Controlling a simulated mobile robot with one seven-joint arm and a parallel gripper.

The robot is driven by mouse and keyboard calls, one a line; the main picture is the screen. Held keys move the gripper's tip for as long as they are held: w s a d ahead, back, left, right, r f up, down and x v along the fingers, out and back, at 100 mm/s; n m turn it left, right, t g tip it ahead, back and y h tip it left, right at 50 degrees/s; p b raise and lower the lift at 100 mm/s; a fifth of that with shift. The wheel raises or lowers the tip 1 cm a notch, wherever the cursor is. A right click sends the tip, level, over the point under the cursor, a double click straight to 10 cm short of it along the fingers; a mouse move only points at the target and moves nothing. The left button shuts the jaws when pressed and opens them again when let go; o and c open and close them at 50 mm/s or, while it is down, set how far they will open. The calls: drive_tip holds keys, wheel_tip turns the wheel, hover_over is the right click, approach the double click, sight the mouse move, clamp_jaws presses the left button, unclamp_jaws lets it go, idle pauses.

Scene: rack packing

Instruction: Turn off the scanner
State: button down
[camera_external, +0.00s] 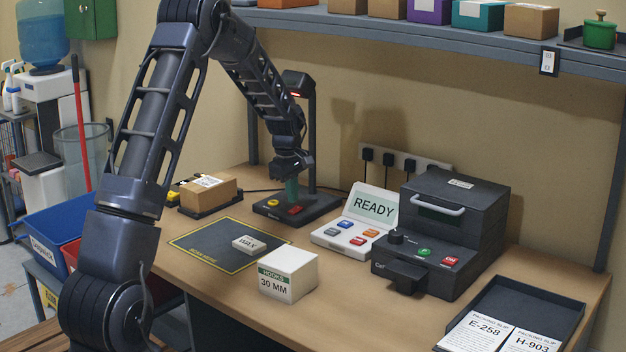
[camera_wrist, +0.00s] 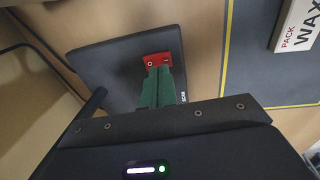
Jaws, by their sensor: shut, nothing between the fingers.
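The scanner stands at the back of the bench, with a dark base (camera_external: 268,209), an upright post and a head (camera_external: 298,82) showing a red light. A yellow button (camera_external: 272,202) and a red switch (camera_external: 295,211) sit on the base. My gripper (camera_external: 291,197) points down with its green fingers shut and empty, just behind the red switch. In the wrist view the fingertips (camera_wrist: 158,68) overlap the lower edge of the red switch (camera_wrist: 157,57) on the dark base (camera_wrist: 105,62). I cannot tell whether they touch it.
A small cardboard box (camera_external: 208,191) stands left of the scanner. A dark mat (camera_external: 205,247) with a WAX pack (camera_external: 247,244) lies in front. A READY panel (camera_external: 372,207) and a dark machine (camera_external: 452,222) stand to the right. A shelf (camera_external: 400,38) runs above.

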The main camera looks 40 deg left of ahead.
sight(293, 211)
wheel_tip(293, 211, up, 12)
drive_tip(key=s, duration=0.1)
drive_tip(key=shift+s+f, duration=0.2)
drive_tip(key=shift+s, duration=0.05)
drive_tip(key=shift+w, duration=0.75)
drive_tip(key=f, duration=0.4)
drive_tip(key=w+f, duration=0.1)
drive_tip(key=f, duration=0.8)
drive_tip(key=shift+w+f, duration=0.35)
drive_tip(key=shift+f, duration=0.05)
